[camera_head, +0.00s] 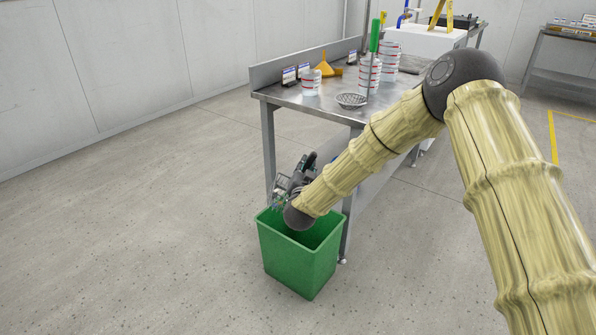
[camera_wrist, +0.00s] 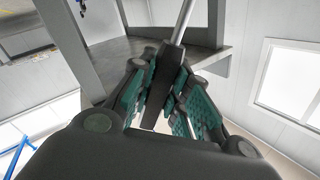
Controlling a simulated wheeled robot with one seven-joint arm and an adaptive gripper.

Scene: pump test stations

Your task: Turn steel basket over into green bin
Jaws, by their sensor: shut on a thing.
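The green bin (camera_head: 297,262) stands upright on the floor at the bench's near left corner, its top open. My gripper (camera_head: 304,166) is just above the bin's far rim, with my wrist over the opening. In the wrist view, its green-padded fingers (camera_wrist: 165,82) are shut on a dark handle (camera_wrist: 152,112). A thin steel rod (camera_wrist: 183,22) runs from this handle out of the top of the picture. Grey metal parts (camera_head: 280,184) show beside my gripper, too small to make out as a basket. A shallow grey mesh basket (camera_head: 351,100) shows at the bench top's front.
The steel bench (camera_head: 318,104) stands behind the bin, its legs close to my gripper. White containers with red bands (camera_head: 311,83), a yellow funnel (camera_head: 325,65) and a green-handled tool (camera_head: 375,36) are on it. The floor at the left is clear.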

